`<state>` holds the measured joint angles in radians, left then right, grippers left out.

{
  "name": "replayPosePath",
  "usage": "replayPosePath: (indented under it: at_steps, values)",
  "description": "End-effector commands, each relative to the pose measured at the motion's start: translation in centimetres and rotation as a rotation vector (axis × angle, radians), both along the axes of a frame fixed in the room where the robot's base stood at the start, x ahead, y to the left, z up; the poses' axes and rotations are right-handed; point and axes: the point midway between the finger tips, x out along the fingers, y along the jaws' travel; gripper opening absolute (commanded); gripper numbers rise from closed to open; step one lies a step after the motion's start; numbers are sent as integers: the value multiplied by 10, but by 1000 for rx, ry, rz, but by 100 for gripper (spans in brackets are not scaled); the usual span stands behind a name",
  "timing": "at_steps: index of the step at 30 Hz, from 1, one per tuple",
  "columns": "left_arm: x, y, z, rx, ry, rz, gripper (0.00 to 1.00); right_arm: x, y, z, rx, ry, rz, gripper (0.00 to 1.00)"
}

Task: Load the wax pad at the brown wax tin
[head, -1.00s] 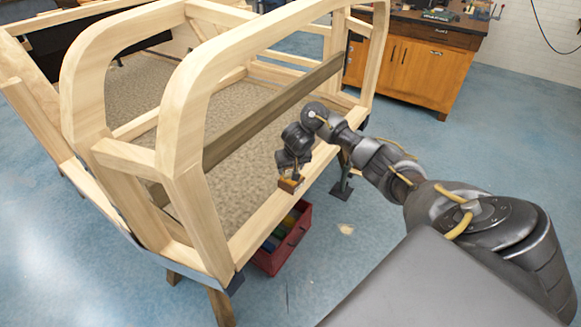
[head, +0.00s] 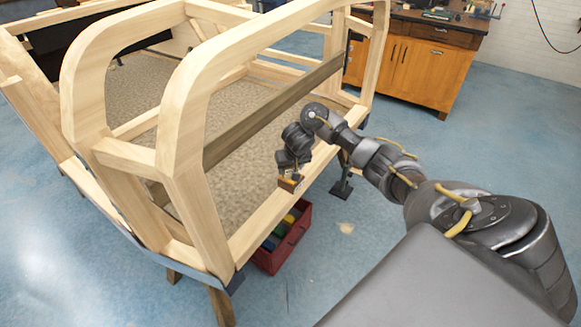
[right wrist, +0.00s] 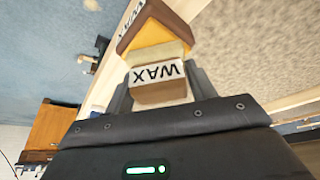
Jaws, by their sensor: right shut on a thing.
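The brown wax tin (head: 286,184) sits on the lower wooden rail of the frame in the head view. In the right wrist view, the tin (right wrist: 172,20) has brown walls, a WAX label on its side and orange-yellow wax inside. My right gripper (head: 292,171) is right above the tin. It is shut on the wax pad (right wrist: 158,92), a brown block with a white WAX label and a pale yellow pad face. The pad face overlaps the wax in the wrist view; I cannot tell whether they touch. My left gripper is not in view.
The wooden bodyframe (head: 183,130) has posts and a dark slanting board (head: 270,112) close behind my right gripper. A red crate (head: 268,262) with coloured things stands on the floor below the rail. A wooden cabinet (head: 415,70) stands at the back right. Open blue floor lies to the right.

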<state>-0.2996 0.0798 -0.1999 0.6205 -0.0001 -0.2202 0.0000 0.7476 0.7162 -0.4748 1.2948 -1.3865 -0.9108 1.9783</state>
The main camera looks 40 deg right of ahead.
Motion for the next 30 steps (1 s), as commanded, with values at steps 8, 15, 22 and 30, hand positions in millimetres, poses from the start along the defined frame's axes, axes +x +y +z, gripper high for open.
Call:
replayPosePath:
  at_steps: [8, 15, 22, 30]
  values:
    - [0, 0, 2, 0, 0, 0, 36, 0, 0, 0, 0, 1, 0, 37]
    - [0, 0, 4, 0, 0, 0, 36, 0, 0, -1, 0, 1, 0, 37]
    - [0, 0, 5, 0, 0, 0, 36, 0, 0, -1, 0, 1, 0, 37]
    - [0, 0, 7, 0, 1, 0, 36, 0, 1, -1, 1, 2, 0, 37]
